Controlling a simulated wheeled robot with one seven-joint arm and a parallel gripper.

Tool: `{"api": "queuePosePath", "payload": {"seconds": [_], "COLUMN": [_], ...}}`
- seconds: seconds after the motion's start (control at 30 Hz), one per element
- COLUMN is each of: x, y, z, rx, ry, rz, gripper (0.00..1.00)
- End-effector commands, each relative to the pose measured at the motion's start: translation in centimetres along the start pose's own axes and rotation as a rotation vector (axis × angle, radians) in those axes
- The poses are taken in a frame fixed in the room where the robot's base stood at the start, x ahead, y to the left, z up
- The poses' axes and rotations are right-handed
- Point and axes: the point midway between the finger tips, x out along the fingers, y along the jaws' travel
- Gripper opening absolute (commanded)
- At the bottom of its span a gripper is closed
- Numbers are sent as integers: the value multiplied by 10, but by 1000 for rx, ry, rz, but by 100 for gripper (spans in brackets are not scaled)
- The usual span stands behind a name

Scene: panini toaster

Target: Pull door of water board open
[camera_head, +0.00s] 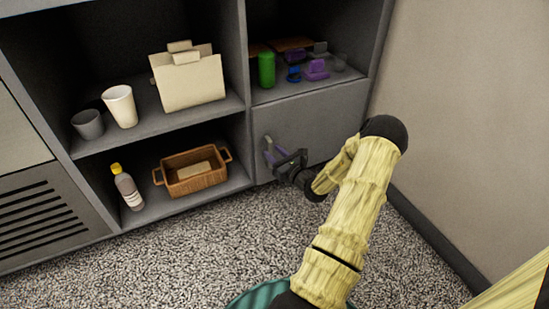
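The grey cabinet door (318,117) is at the lower right of the shelf unit, under an open compartment. It looks closed, roughly flush with the cabinet front. My gripper (284,158) is in front of the lower left part of this door, at the end of my yellow-sleeved arm. A small pale purple-grey piece (268,146), possibly the door's handle, shows at the gripper's fingers. I cannot tell whether the fingers touch it or are closed around it. My arm hides the lower right part of the door.
The compartment above the door holds a green can (266,69) and several small purple and blue items. Left shelves hold a beige box (188,82), a white cup (120,106), a grey cup (88,124), a brown basket (193,180) and a bottle (129,191). A wall (460,100) stands right.

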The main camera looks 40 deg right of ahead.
Motion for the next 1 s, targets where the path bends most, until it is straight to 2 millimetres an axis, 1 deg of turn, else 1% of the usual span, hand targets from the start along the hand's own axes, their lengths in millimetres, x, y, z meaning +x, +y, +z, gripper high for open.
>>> {"api": "queuePosePath", "payload": {"seconds": [0.1,0.3,0.47,0.5,0.83,1.0], "x": [3,3,3,3,1,-7], "y": [0,0,0,0,1,5], "z": [0,1,0,0,0,1], "rx": [0,0,0,1,1,2], "ry": [0,1,1,1,1,2], "rz": [0,-1,-1,-1,7,35], "gripper": [35,35,4,0,0,0]}}
